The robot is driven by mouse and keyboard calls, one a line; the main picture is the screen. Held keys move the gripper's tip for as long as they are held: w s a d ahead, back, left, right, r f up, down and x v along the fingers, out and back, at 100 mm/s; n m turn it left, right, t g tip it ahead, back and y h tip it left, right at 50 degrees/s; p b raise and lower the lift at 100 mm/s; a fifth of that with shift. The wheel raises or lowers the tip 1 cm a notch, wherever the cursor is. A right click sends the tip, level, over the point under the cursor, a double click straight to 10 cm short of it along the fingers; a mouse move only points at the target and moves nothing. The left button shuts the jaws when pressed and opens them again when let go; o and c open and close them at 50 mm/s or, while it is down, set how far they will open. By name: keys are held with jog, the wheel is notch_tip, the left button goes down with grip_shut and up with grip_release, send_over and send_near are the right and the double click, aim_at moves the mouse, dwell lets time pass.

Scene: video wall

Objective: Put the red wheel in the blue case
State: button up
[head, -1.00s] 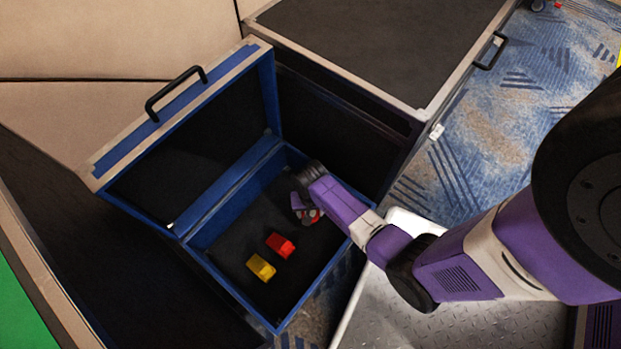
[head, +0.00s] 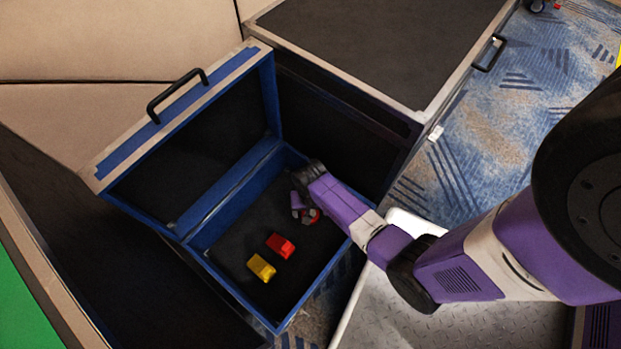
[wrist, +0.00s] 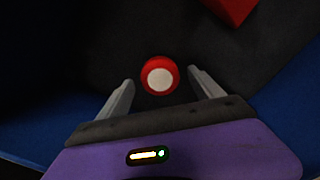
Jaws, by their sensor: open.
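The blue case (head: 233,283) stands open with its lid tilted back. My gripper (head: 310,214) is down inside the case, near its right end. The red wheel (wrist: 160,75) has a white hub and lies on the dark floor of the case in the wrist view. It sits between and just beyond my two open fingertips (wrist: 160,82), with a gap on both sides. In the head view a small part of the red wheel (head: 316,215) shows beside my fingers, and the rest is hidden by the gripper.
Inside the case, a red block-like toy (head: 281,246) and a yellow one (head: 261,268) lie left of my gripper. The case walls close in around it. A dark-topped closed case (head: 375,45) stands behind.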

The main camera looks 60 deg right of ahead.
aim_at(311, 214)
jog(key=s+a+r+n+t+p, duration=0.1)
jog(key=s+a+r+n+t, duration=0.2)
jog(key=r, duration=1.3)
jog(key=s+a+r+n+t+p, duration=0.2)
jog(key=s+a+r+n+t, duration=0.2)
jog(key=r, duration=1.2)
jog(key=s+a+r+n+t+p, duration=0.2)
jog(key=s+a+r+n+t, duration=0.2)
jog(key=r, duration=1.2)
jog(key=s+a+t, duration=0.2)
jog(key=t, duration=0.2)
jog(key=shift+r, duration=0.1)
notch_tip(311, 214, up, 26)
jog(key=p, duration=2.6)
jog(key=shift+r, duration=0.2)
